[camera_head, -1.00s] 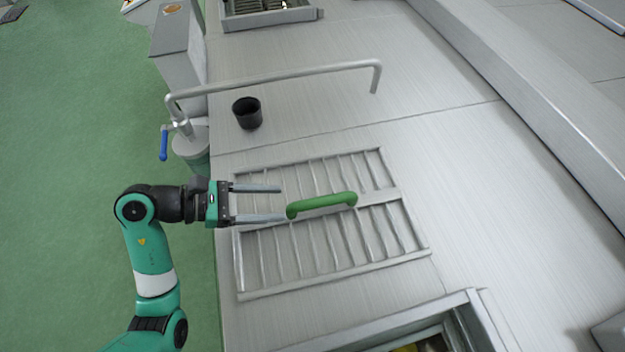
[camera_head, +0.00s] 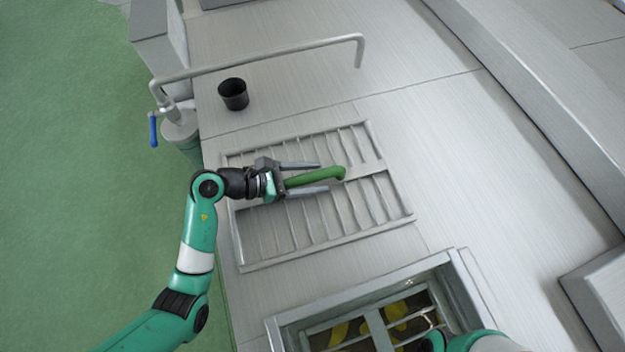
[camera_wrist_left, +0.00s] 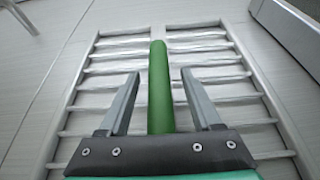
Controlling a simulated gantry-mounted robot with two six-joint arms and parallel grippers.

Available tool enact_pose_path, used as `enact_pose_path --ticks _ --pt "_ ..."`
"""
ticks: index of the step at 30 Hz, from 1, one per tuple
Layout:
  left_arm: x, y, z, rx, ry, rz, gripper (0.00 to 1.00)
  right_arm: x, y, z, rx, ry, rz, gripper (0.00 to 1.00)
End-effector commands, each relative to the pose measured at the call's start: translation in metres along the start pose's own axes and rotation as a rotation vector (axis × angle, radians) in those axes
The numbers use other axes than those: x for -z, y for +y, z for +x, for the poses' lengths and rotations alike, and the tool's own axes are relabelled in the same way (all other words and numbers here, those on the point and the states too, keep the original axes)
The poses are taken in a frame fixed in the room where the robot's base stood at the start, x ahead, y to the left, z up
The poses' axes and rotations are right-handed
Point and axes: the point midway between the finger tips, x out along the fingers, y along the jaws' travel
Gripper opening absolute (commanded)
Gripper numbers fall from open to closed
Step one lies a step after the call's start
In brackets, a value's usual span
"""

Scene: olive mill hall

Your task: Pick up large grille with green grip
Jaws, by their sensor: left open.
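The large grille (camera_head: 375,207) lies flat on the metal counter, a frame of pale slats with a green grip (camera_head: 325,176) along its middle bar. My left gripper (camera_head: 325,177) is open, with one finger on each side of the green grip. In the left wrist view the green grip (camera_wrist_left: 159,90) runs between the two open fingers (camera_wrist_left: 160,82), with a gap on both sides. The near end of the grip is hidden by the gripper body. Part of my right arm shows at the bottom right edge; its fingers cannot be made out.
A black cup (camera_head: 233,94) stands behind the grille, near a bent metal pipe (camera_head: 262,71) with a blue lever (camera_head: 153,130). An open bin (camera_head: 368,299) with yellow and dark contents is in front. The counter right of the grille is clear.

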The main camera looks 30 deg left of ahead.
Motion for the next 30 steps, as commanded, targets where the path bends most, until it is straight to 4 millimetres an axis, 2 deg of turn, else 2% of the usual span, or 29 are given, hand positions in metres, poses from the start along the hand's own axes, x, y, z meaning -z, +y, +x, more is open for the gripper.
enact_pose_path --ticks 5,16,30 --pt "0.0001 0.0003 0.0005 -0.001 -0.001 0.001 0.65 -0.0005 0.0000 -0.0003 0.000 -0.001 0.000 0.50" --pt "0.0000 0.0002 0.0001 -0.001 0.000 0.000 0.00 -0.0004 0.0000 -0.0004 0.000 0.000 0.000 0.50" --pt "-0.0002 0.0002 0.0000 0.000 -0.001 0.000 0.00 -0.0004 0.0000 -0.0003 0.000 0.000 0.000 0.50"
